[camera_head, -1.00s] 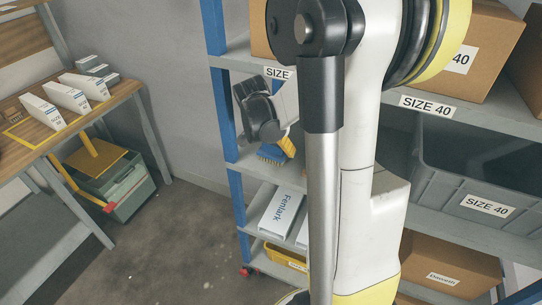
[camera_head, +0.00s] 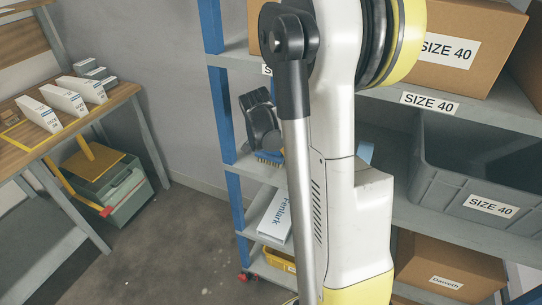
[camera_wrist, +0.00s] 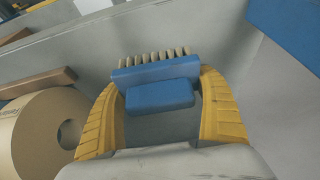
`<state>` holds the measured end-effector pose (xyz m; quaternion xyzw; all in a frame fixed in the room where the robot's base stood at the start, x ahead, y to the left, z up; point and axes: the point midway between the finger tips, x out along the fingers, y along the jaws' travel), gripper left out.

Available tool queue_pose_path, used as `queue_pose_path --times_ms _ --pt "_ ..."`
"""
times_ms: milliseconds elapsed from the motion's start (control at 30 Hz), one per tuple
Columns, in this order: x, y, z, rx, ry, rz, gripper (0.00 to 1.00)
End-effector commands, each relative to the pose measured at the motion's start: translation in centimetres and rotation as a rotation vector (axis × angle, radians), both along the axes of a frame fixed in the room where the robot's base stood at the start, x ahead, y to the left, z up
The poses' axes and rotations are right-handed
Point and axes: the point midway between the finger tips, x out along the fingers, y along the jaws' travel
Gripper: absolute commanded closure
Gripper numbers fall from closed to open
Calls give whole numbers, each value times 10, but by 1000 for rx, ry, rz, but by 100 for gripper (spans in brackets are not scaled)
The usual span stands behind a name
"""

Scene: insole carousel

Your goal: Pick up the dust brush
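The dust brush has a blue body and pale bristles. In the wrist view the dust brush (camera_wrist: 155,82) lies between the yellow fingertips of my gripper (camera_wrist: 160,95), with its bristles away from the palm. The fingers are at its two ends, with little or no gap; I cannot tell whether they are pressing on it.
A brown roll (camera_wrist: 40,130) lies left of my fingers in the wrist view. A grey SIZE 40 bin (camera_head: 465,185) is to the right, cartons (camera_head: 470,35) above. A Fenlark box (camera_head: 277,215) and a yellow bin (camera_head: 278,260) are below. A workbench (camera_head: 35,140) stands left.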

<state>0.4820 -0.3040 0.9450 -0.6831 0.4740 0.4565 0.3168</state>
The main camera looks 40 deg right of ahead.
Motion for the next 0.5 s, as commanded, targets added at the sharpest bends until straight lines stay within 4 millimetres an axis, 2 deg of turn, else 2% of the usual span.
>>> queue_pose_path --times_ms 267,500 --pt "0 0 1 0 0 0 50" --pt "0 0 23 0 0 0 50"
